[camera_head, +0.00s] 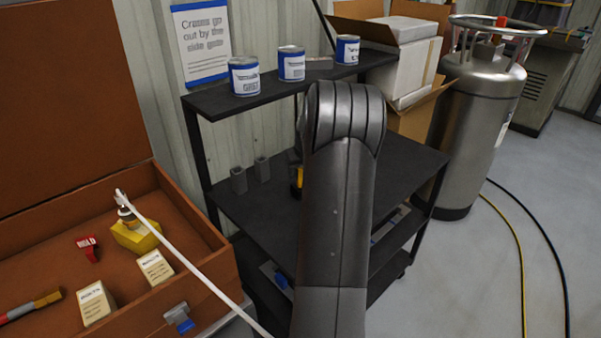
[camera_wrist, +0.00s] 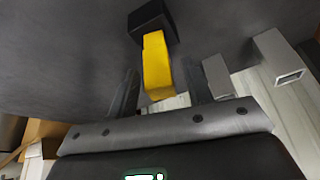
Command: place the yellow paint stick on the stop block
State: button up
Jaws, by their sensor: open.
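The yellow paint stick (camera_wrist: 157,72) is in the middle of the wrist view, with its far end at a black block (camera_wrist: 150,18), which looks like the stop block. The stick appears to stand upright on the block; I cannot tell exact contact. My gripper (camera_wrist: 158,88) is open, with one finger on each side of the stick and gaps on both sides. In the head view, only a sliver of the yellow stick (camera_head: 299,178) shows at the left edge of my arm.
Two grey square tubes (camera_head: 238,181) (camera_head: 262,169) stand on the black cart shelf (camera_head: 400,165), left of the stick. Blue-white cans (camera_head: 244,77) line the upper shelf. An open brown case (camera_head: 205,260) is at left, a steel tank (camera_head: 480,110) at right. The shelf's right side looks clear.

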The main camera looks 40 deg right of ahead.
jog(key=v, duration=1.1)
jog(key=s+a+r+n, duration=0.1)
jog(key=s+a+r, duration=0.15)
jog(key=a, duration=0.65)
jog(key=s+a+r+n, duration=0.1)
jog(key=a+r, duration=0.3)
jog(key=a, duration=0.5)
jog(key=s+a+r, duration=0.2)
jog(key=a+r, duration=0.1)
jog(key=a, duration=0.6)
jog(key=s+a+f+n+t+y, duration=0.1)
jog(key=s+a+f+n, duration=0.1)
jog(key=s+a, duration=1.3)
jog(key=shift+s+f+y, duration=0.4)
jog(key=shift+s+f, duration=0.25)
jog(key=shift+s, duration=0.55)
jog(key=shift+a, duration=0.1)
